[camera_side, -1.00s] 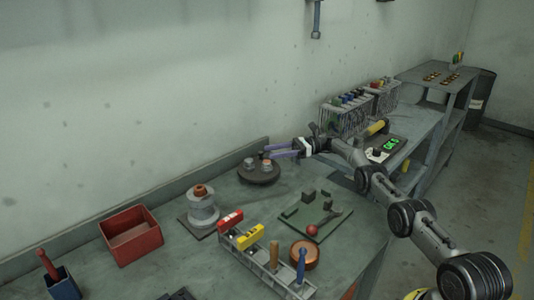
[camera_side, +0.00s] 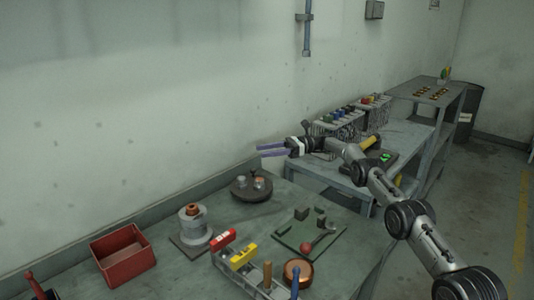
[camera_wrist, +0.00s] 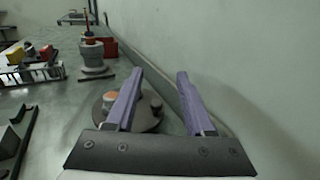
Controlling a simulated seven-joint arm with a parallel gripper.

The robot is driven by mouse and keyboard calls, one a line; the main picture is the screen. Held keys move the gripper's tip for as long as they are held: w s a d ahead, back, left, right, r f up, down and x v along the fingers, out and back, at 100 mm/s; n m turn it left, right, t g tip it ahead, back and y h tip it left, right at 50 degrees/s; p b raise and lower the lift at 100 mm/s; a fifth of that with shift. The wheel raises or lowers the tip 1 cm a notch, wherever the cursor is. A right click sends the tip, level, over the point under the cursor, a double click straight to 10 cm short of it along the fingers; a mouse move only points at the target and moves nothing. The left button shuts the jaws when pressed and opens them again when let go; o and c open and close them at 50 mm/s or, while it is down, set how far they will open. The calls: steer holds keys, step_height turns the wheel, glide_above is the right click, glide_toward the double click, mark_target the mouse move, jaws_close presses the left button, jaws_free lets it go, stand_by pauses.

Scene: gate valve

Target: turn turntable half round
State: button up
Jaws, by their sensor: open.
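The turntable (camera_side: 251,191) is a dark round disc near the back edge of the bench, carrying a few small items, among them a grey piece and an orange-topped piece. It also shows in the wrist view (camera_wrist: 136,124), partly hidden behind my left finger. My gripper (camera_side: 259,151) is above the turntable and slightly to its right in the side view, apart from it. Its two purple fingers are open with nothing between them; in the wrist view the gripper (camera_wrist: 160,76) shows a wide gap over the turntable and bench.
A grey spool-like valve on a plate (camera_side: 194,224), a red bin (camera_side: 123,254), a tool rack (camera_side: 240,274) and a green board with a red-knobbed lever (camera_side: 310,234) stand on the bench. The wall and a raised bench edge (camera_side: 165,206) lie close behind the turntable.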

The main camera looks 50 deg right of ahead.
steer(key=shift+r, duration=0.1)
steer(key=shift+c, duration=1.1)
steer(key=shift+w+d+r+m+t+h, duration=0.15)
steer(key=shift+w+r+m+t+h, duration=0.5)
steer(key=shift+m+h, duration=0.3)
steer(key=c, duration=0.5)
steer(key=shift+w+r+m+h, duration=0.2)
steer(key=shift+w+m+h, duration=0.05)
steer(key=shift+m+h, duration=0.35)
jaws_close()
steer(key=m+g+h, duration=0.1)
steer(key=m+h, duration=0.5)
steer(key=h, duration=0.4)
glide_toward(267, 180)
steer(key=x, duration=0.5)
steer(key=shift+w+r, duration=0.1)
steer(key=w, duration=0.1)
steer(key=w+a, duration=0.1)
steer(key=w, duration=0.1)
steer(key=shift+w+f, duration=0.15)
steer(key=shift+f, duration=0.05)
steer(key=shift+w+a, duration=0.1)
steer(key=shift+w, duration=0.4)
